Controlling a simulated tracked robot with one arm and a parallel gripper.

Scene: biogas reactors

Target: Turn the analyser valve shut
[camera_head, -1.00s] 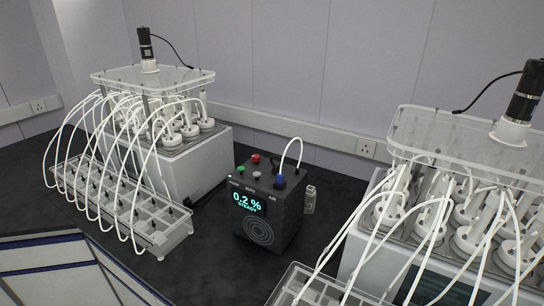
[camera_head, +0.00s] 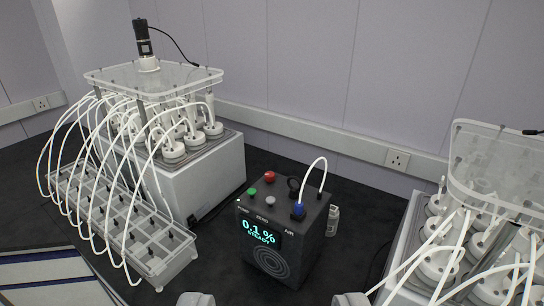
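The analyser (camera_head: 262,268) is a black box on the dark bench, right of centre, with a lit display (camera_head: 260,233) reading 0.1 % STEADY. On its top are green, red and grey knobs or buttons, a dark ring-shaped part (camera_head: 293,184), and a blue fitting (camera_head: 298,209) near the word AIR. A white tube (camera_head: 314,165) loops up from near the blue fitting. I cannot tell for sure which part is the valve. My gripper (camera_head: 273,300) shows only as two pale fingertips at the bottom edge, wide apart, empty and in front of the analyser.
A reactor unit (camera_head: 200,180) with many white tubes stands at left, with a clear tray (camera_head: 165,268) before it. A second reactor unit (camera_head: 500,175) stands at right. A small clear bottle (camera_head: 333,220) is beside the analyser. A wall socket (camera_head: 397,160) is behind.

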